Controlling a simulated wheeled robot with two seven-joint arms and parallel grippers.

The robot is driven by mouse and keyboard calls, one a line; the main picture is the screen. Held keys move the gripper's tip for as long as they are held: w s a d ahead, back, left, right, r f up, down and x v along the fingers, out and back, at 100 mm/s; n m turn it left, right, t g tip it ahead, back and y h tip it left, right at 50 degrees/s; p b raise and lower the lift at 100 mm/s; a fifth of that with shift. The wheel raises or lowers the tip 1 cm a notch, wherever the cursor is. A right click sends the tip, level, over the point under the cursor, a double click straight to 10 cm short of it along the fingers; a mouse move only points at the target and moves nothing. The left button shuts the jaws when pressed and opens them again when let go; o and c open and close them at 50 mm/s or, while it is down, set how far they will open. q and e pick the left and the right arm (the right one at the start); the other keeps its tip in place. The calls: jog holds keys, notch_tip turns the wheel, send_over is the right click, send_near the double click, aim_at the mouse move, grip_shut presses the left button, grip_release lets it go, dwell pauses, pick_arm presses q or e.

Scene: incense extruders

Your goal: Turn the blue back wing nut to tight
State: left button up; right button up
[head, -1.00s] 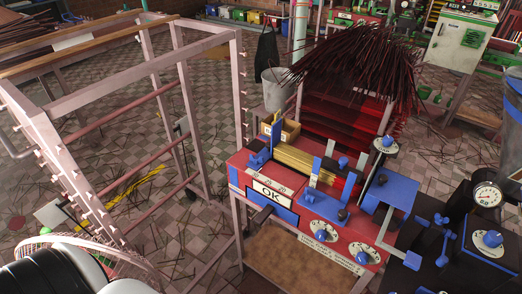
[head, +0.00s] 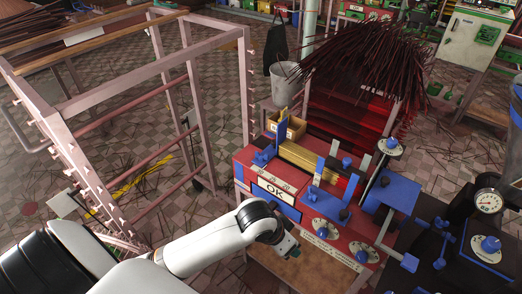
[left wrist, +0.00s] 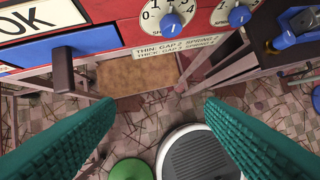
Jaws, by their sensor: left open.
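The red extruder machine (head: 282,180) stands right of centre in the head view, with several blue fittings on top. A small blue knob (head: 347,162) sits towards its back, beside the pale upright plates; another blue fitting (head: 262,158) is at its left end. I cannot tell for sure which is the back wing nut or how tight it is. My left gripper (head: 290,248) is in front of the machine's front panel, below these fittings. In the left wrist view its teal fingers (left wrist: 160,104) are spread apart with nothing between them. My right gripper is not in view.
Dials (head: 326,230) and an OK display (head: 272,192) are on the front panel. A dark handle (left wrist: 63,70) sticks out in the left wrist view. A bundle of dark sticks (head: 365,55) is behind. A pink rack (head: 100,190) stands left; a black machine (head: 450,245) stands right.

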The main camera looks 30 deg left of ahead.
pick_arm(q)
jog(key=w+a+r, duration=0.2)
jog(key=w+r, duration=0.1)
jog(key=w, duration=0.2)
jog(key=n+y, duration=0.3)
jog(key=n, duration=0.3)
send_near(261, 153)
jog(key=x, duration=0.8)
jog(key=shift+w+d+f+p, duration=0.1)
jog(key=shift+w+f+p, duration=0.05)
jog(key=shift+f+p, duration=0.25)
jog(key=shift+c, duration=0.5)
